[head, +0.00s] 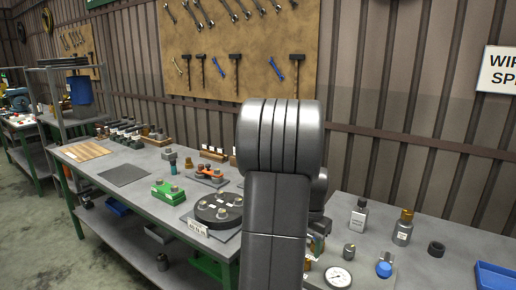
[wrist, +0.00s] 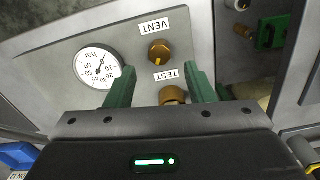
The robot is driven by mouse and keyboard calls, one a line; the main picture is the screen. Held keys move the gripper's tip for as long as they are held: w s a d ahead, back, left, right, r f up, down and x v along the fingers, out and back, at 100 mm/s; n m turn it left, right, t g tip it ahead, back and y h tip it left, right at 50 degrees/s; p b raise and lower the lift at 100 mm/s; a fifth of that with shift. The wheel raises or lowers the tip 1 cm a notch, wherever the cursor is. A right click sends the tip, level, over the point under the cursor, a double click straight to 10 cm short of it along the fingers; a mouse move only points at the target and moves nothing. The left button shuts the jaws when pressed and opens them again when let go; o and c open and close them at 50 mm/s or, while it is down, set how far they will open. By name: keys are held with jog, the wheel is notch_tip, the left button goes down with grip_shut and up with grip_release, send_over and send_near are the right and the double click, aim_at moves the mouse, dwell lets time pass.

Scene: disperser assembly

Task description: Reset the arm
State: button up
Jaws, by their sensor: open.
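The fingers point toward a grey panel (wrist: 196,40) with a pressure gauge (wrist: 97,65), a brass VENT knob (wrist: 159,52) and a brass TEST fitting (wrist: 172,96). The TEST fitting lies between the fingers in the picture; I cannot tell how far off it is. In the head view my grey arm stands upright in the middle and hides most of the gripper. The gauge (head: 338,277) shows there at the bottom right.
A long workbench (head: 125,195) holds a black round fixture (head: 218,210), a green block (head: 168,192) and several small parts. To the right stand two bottles (head: 358,217) (head: 403,228), a black ring (head: 436,249) and a blue tray (head: 495,276). A tool board (head: 225,40) hangs behind.

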notch_tip(320, 180, up, 9)
notch_tip(320, 180, down, 15)
jog(key=shift+r, duration=0.1)
jog(key=shift+n, duration=0.3)
jog(key=n, duration=0.3)
jog(key=shift+n, duration=0.4)
jog(key=n, duration=1.1)
jog(key=shift+r+p, duration=0.1)
jog(key=shift+p, duration=0.2)
jog(key=shift+n, duration=2.2)
jog(key=shift+s+a, duration=0.1)
